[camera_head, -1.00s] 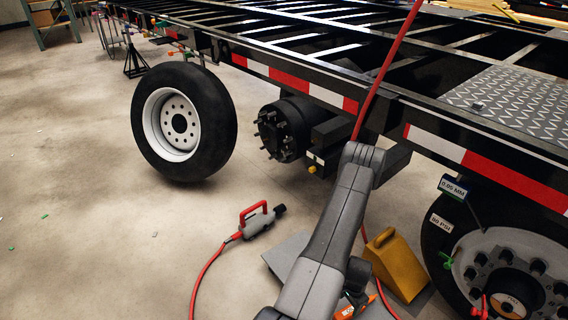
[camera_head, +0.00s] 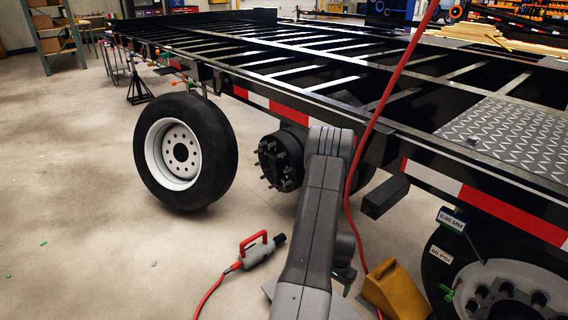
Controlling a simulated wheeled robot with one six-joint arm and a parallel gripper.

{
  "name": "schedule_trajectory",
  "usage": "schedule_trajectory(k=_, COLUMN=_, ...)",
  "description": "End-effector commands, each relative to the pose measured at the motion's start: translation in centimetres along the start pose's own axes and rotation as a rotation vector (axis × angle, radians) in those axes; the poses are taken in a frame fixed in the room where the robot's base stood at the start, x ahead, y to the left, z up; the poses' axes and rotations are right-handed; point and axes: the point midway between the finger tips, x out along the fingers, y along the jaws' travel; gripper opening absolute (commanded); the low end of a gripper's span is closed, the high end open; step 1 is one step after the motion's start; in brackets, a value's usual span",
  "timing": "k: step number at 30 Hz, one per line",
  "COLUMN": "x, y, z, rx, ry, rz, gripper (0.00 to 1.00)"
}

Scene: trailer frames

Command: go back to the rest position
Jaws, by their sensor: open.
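My grey arm rises from the bottom middle to a bent elbow in front of the trailer's wheel hub. My gripper (camera_head: 343,276) shows only as a small dark part low beside the arm, partly hidden behind it. Its fingers are hard to make out, and I see nothing held in it. It hangs above the floor, left of a yellow wheel chock (camera_head: 396,291).
A loose wheel (camera_head: 184,152) stands upright left of the bare hub (camera_head: 280,160). A red-handled grey tool (camera_head: 258,250) with a red hose lies on the floor. A red hose (camera_head: 395,75) hangs before the trailer frame (camera_head: 440,175). A mounted wheel (camera_head: 500,288) is at right.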

Motion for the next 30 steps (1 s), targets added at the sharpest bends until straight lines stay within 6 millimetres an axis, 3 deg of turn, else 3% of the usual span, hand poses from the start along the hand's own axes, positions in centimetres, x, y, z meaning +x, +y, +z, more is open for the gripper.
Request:
schedule_trajectory(k=13, x=-7.8, y=-5.2, z=-0.3, rx=-0.169, ry=0.004, rz=-0.002, gripper=0.62)
schedule_trajectory(k=30, x=-17.5, y=-10.9, z=1.2, rx=-0.379, ry=0.004, rz=-0.003, gripper=0.62)
